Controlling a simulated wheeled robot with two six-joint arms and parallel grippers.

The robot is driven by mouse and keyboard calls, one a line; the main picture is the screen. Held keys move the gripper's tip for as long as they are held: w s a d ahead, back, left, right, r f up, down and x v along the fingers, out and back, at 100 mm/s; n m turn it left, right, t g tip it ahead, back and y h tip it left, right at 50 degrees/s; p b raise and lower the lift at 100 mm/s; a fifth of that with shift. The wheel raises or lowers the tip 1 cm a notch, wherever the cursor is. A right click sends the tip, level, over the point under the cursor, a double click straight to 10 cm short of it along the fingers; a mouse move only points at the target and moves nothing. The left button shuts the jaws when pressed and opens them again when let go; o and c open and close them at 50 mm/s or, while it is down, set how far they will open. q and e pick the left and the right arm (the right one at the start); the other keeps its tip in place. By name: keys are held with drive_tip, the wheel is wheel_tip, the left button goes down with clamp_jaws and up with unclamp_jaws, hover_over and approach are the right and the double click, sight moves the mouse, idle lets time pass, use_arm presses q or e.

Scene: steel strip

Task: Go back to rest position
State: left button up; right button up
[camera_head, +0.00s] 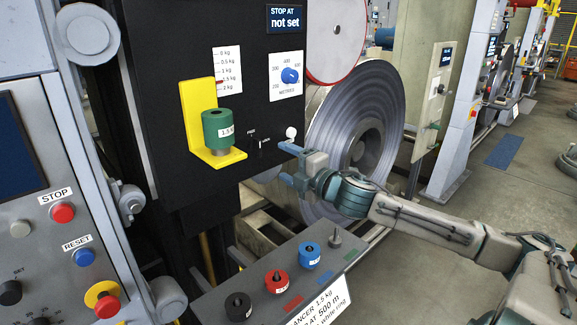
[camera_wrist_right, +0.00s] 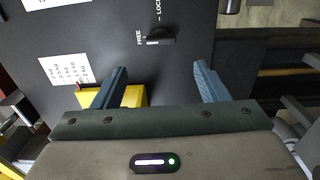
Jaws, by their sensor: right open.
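My right gripper (camera_head: 287,164) is open and empty in front of the black panel (camera_head: 165,75), just right of the small lever (camera_head: 260,148) marked FREE and LOCK. In the right wrist view, its two blue fingers (camera_wrist_right: 161,72) are spread apart, with the lever (camera_wrist_right: 158,40) beyond them. A green weight (camera_head: 217,130) marked 1.5 sits on the yellow bracket (camera_head: 195,105). The bracket also shows behind the left finger in the wrist view (camera_wrist_right: 132,97). A white knob (camera_head: 291,132) is close above the gripper. My left gripper is not in view.
A shelf (camera_head: 252,283) below holds black (camera_head: 238,306), red (camera_head: 276,281) and blue (camera_head: 310,255) weights. A steel coil (camera_head: 340,130) stands behind my right gripper. A control panel (camera_head: 50,235) with buttons is at left. The floor at right (camera_head: 500,190) looks open.

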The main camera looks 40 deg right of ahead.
idle(0.5)
drive_tip(key=s+a+f+m+g+h, duration=0.15)
drive_tip(key=s+f+m, duration=0.25)
drive_tip(key=f, duration=0.4)
drive_tip(key=s+a+f+m+g+h, duration=0.1)
drive_tip(key=s+a+f+m+g, duration=0.2)
drive_tip(key=f, duration=0.5)
drive_tip(key=s+a+f+m+g+h, duration=0.1)
drive_tip(key=s+f+m+g, duration=0.1)
drive_tip(key=s+f+m, duration=0.45)
drive_tip(key=s+a+f+m+g+y, duration=0.1)
drive_tip(key=s+a+f+m+g, duration=0.1)
drive_tip(key=s+a+f+g, duration=0.5)
drive_tip(key=s+a+f+m+g+y, duration=0.1)
drive_tip(key=s+a+f+m, duration=0.4)
drive_tip(key=s, duration=0.7)
drive_tip(key=w+d+f+n+g, duration=0.1)
drive_tip(key=d+f, duration=0.1)
drive_tip(key=f, duration=1.1)
drive_tip(key=w+d+f+n, duration=0.1)
drive_tip(key=d+f, duration=0.1)
drive_tip(key=f, duration=1.1)
drive_tip(key=s+f, duration=0.6)
drive_tip(key=f, duration=0.4)
drive_tip(key=s+d+f+g, duration=0.1)
drive_tip(key=s+f, duration=0.6)
drive_tip(key=f, duration=0.3)
drive_tip(key=shift+s+f, duration=0.2)
drive_tip(key=shift+f, duration=0.1)
